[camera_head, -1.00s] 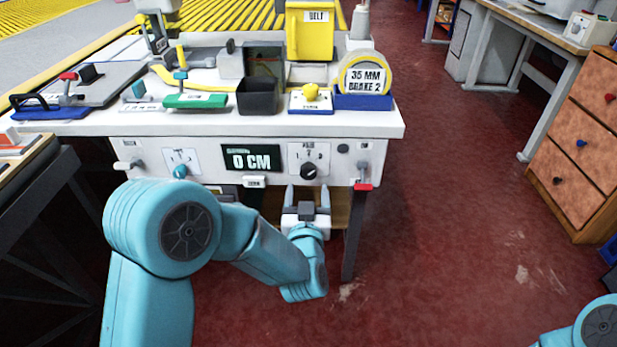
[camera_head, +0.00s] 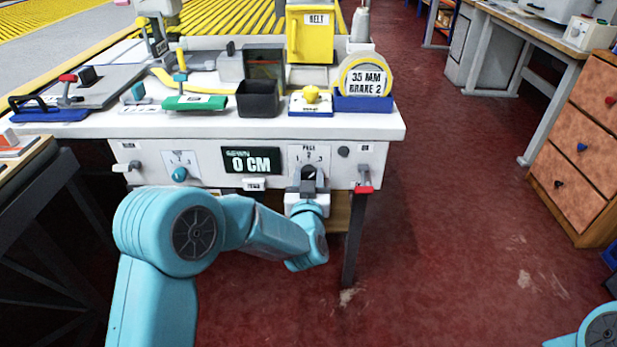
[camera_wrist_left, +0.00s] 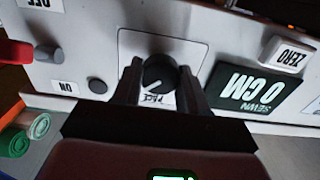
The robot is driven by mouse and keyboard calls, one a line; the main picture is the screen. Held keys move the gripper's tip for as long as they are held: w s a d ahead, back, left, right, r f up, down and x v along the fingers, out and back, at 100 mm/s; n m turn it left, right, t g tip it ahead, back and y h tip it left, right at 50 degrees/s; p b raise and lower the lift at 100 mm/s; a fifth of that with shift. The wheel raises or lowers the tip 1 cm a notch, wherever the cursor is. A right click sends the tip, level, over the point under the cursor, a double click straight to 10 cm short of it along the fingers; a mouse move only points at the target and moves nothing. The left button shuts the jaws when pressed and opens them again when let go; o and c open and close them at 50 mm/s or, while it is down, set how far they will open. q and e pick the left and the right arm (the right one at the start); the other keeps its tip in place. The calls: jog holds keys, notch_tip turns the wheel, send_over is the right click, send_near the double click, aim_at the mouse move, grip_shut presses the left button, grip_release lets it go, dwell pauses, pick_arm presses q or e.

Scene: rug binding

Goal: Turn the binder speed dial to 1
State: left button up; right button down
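A black round dial (camera_head: 309,172) sits on the front panel of the white machine table, on a white plate numbered 1 to 3. I take it as the speed dial. The left wrist view shows the dial (camera_wrist_left: 159,73) upside down, between the two fingertips. My left gripper (camera_head: 308,174) is at the panel, open, with one finger on each side of the dial. I cannot tell whether the fingers touch it. The dial's pointer setting is too small to read with certainty. My right gripper is out of view; only a bit of that arm shows at the lower right.
A teal dial (camera_head: 180,174) and the green 0 CM display (camera_head: 251,160) are left of the black dial. A red-tipped lever (camera_head: 364,188) sticks out close on the right. A small white ZERO button (camera_wrist_left: 287,54) is by the display. Red floor is clear to the right.

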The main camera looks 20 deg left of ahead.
pick_arm(q)
jog(key=shift+r, duration=0.1)
jog(key=shift+n+b, duration=0.9)
jog(key=shift+b, duration=0.25)
jog(key=n+b, duration=0.7)
jog(key=n, duration=0.1)
jog(key=shift+a+b, duration=0.1)
jog(key=shift+b, duration=0.3)
jog(key=n, duration=0.2)
jog(key=shift+n+b, duration=0.4)
jog(key=n, duration=0.5)
jog(key=shift+a, duration=0.15)
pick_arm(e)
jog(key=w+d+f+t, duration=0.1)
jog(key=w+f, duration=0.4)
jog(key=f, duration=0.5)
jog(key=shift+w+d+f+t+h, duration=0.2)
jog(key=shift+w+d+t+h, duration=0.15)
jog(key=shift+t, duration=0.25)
pick_arm(q)
jog(key=shift+n, duration=0.4)
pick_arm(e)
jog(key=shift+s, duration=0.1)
pick_arm(q)
jog(key=o, duration=1)
jog(key=shift+o, duration=0.3)
